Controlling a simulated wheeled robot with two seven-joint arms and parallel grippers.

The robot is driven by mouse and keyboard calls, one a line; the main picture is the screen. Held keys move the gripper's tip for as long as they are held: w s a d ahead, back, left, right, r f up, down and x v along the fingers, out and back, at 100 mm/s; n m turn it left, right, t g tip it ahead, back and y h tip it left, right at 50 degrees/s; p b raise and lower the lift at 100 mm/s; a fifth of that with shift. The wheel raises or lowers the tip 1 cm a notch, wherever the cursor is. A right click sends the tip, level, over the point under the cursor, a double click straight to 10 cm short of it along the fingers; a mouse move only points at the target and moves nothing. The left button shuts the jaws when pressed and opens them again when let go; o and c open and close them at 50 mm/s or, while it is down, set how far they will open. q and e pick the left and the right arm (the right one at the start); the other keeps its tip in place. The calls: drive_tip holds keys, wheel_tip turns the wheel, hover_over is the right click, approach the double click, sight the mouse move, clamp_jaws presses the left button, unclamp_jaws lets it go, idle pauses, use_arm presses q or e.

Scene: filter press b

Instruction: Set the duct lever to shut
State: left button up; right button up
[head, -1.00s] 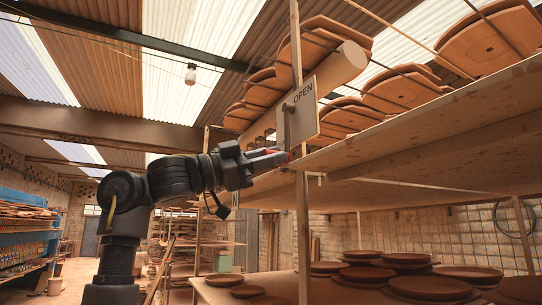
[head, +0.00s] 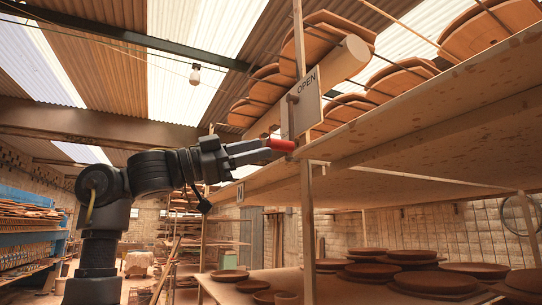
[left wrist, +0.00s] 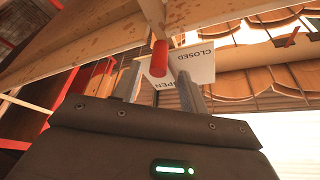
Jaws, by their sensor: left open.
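The duct lever has a red handle (head: 280,144) below the white sign plate, which reads OPEN (head: 306,84), in the head view. In the left wrist view the handle end appears between the two fingertips (left wrist: 158,82); contact cannot be told. My right gripper is not in view.
A pale round duct (head: 347,64) runs behind the plate, with tiles racked beside it. A wooden shelf (head: 400,130) lies right of the lever, and a thin post (head: 308,230) stands below. Round clay discs (head: 440,283) lie on a lower shelf. Space left of my gripper looks open.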

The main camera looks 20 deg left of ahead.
use_arm(q)
drive_tip(key=b+v, duration=0.2)
drive_tip(key=v, duration=0.4)
drive_tip(key=shift+a, duration=0.15)
idle(0.3)
